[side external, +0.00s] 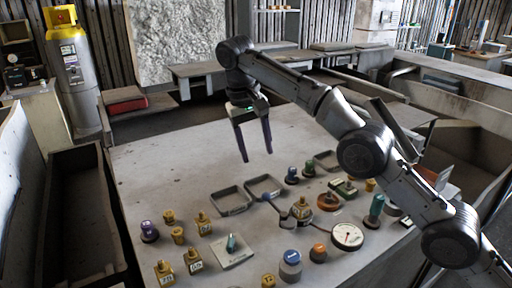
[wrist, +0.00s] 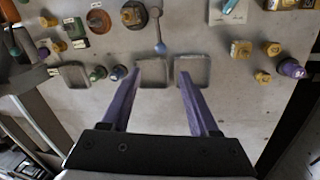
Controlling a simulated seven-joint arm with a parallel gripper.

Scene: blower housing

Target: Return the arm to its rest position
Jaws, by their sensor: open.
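My gripper (side external: 256,158) hangs over the far part of the pale tabletop (side external: 165,155), pointing down, with nothing between its two purple fingers. In the wrist view my gripper (wrist: 158,84) shows its fingers spread wide apart. The table's parts lie nearer the side camera, clear of the fingers. Two shallow grey trays, one on the left (side external: 230,200) and one on the right (side external: 264,187), are the closest things below it, and both look empty.
Brass weights (side external: 203,222), knobs, a round dial gauge (side external: 347,236) and a square plate with a teal piece (side external: 232,250) crowd the near tabletop. A ball-ended lever (side external: 267,197) sits near the trays. The far left tabletop is clear. A gas cylinder (side external: 72,80) stands behind.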

